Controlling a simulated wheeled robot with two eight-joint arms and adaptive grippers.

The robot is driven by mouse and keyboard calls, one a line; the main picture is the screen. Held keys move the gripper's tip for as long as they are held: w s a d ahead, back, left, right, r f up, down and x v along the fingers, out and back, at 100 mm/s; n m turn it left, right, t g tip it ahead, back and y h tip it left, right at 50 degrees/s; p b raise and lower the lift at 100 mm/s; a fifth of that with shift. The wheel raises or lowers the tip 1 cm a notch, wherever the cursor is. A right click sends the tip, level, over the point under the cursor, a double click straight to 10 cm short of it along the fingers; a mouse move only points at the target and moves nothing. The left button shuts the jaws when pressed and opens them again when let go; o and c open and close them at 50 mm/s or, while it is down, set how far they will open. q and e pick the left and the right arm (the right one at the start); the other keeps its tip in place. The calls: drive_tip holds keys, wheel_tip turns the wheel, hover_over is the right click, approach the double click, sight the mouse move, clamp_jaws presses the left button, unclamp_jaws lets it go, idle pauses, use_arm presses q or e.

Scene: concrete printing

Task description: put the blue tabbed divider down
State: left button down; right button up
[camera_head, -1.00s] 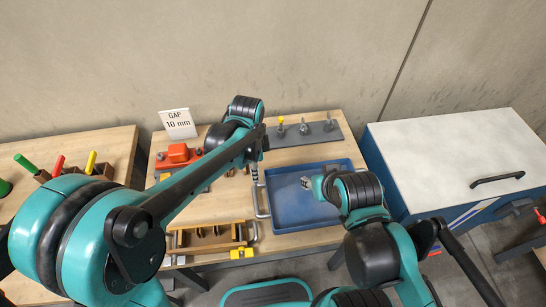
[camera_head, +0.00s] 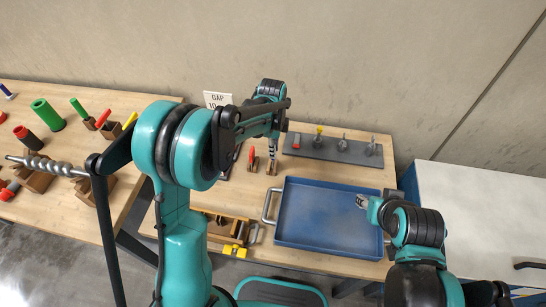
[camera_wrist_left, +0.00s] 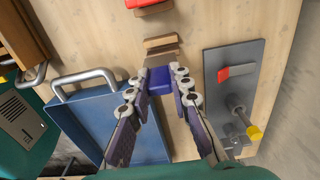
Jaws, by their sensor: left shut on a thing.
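The blue tabbed divider (camera_wrist_left: 160,80) is between my left fingertips in the left wrist view; only a small blue piece shows. My left gripper (camera_head: 272,160) is shut on it, above the workbench, just beyond the back left corner of the blue tray. In the left wrist view, small wooden blocks (camera_wrist_left: 161,42) and a grey piece lie right by the fingertips. I cannot tell whether the divider touches them. My right gripper (camera_head: 362,202) shows only in part, over the tray's right side; its jaws are unclear.
The blue tray (camera_head: 300,245) looks empty. A grey plate (camera_head: 310,151) with several upright tools stands behind it. A wooden frame (camera_head: 222,226) with yellow parts (camera_head: 235,251) is at the front left. A sign (camera_head: 216,99) stands at the back. A white-topped cabinet (camera_head: 490,200) is at right.

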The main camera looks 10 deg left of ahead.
use_arm(q)
drive_tip(key=shift+w+a+f+b, duration=0.15)
drive_tip(key=shift+f+b, duration=0.2)
drive_tip(key=shift+f, duration=0.75)
drive_tip(key=shift+w+a+f+b, duration=0.15)
drive_tip(key=shift+f+b, duration=0.2)
drive_tip(key=shift+f, duration=0.75)
drive_tip(key=shift+s, duration=0.1)
drive_tip(key=c, duration=1.8)
unclamp_jaws()
drive_tip(key=shift+f, duration=0.2)
drive_tip(key=o, duration=0.4)
drive_tip(key=shift+o, duration=0.2)
drive_tip(key=shift+r, duration=0.2)
